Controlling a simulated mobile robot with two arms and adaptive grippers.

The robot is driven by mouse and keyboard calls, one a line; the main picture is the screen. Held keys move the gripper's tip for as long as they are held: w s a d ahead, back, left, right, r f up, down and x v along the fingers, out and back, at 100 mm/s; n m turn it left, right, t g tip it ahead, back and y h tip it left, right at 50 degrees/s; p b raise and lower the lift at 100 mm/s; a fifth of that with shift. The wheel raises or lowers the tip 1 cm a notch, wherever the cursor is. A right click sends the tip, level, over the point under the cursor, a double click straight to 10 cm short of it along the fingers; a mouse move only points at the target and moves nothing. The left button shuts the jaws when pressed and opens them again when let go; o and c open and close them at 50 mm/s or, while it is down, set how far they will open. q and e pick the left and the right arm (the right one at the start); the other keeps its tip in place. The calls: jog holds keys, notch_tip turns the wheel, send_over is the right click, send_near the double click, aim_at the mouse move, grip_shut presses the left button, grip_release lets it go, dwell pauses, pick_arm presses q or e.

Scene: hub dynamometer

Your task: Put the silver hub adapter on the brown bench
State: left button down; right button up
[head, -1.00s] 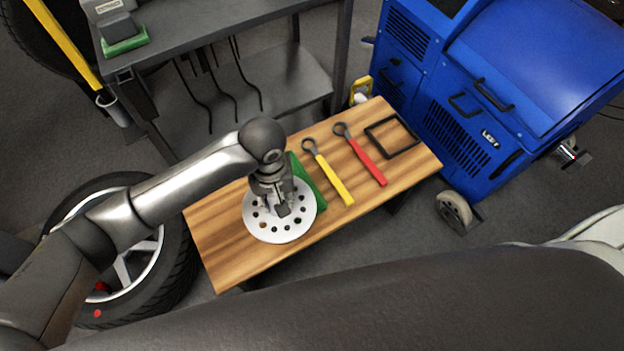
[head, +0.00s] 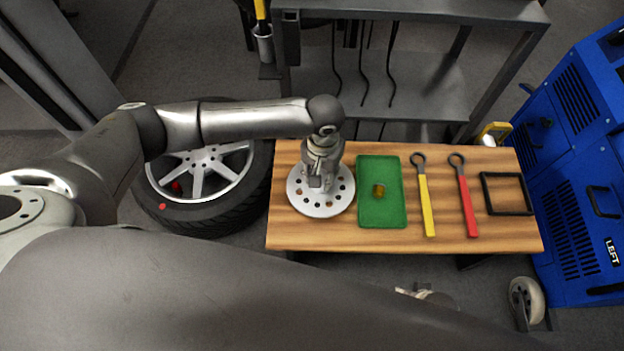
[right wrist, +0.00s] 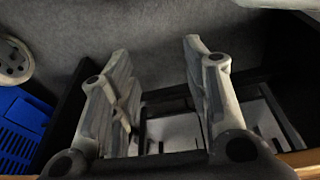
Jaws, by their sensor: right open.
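The silver hub adapter (head: 321,207), a pale disc with a ring of holes, is flat over the left end of the brown bench (head: 440,242), just left of the green tray. My left gripper (head: 319,181) points down at the disc's middle and appears shut on its centre, which the fingers hide. I cannot tell whether the disc touches the wood. My right gripper (right wrist: 165,110) shows in the right wrist view, open with nothing between its fingers, away from the bench top.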

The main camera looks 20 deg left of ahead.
pick_arm(q)
jog(key=shift+w+a+f+b, duration=0.15)
jog(key=shift+w+a+f, duration=0.1)
jog(key=shift+a+f, duration=0.3)
jog(key=shift+w+a+f+b, duration=0.2)
jog(key=shift+a+f, duration=0.2)
jog(key=shift+f, duration=0.25)
jog(key=shift+w+a+f+b, duration=0.15)
jog(key=shift+w+a+f, duration=0.1)
jog(key=shift+a+f, duration=0.3)
notch_tip(320, 180, down, 2)
jog(key=shift+d+f+b, duration=0.15)
jog(key=shift+b, duration=0.3)
jog(key=shift+f, duration=0.3)
pick_arm(e)
notch_tip(320, 180, up, 8)
jog(key=w, duration=0.2)
jog(key=shift+t, duration=0.3)
pick_arm(q)
jog(key=c, duration=1.1)
grip_release()
jog(key=shift+s+f, duration=0.1)
jog(key=shift+o, duration=0.2)
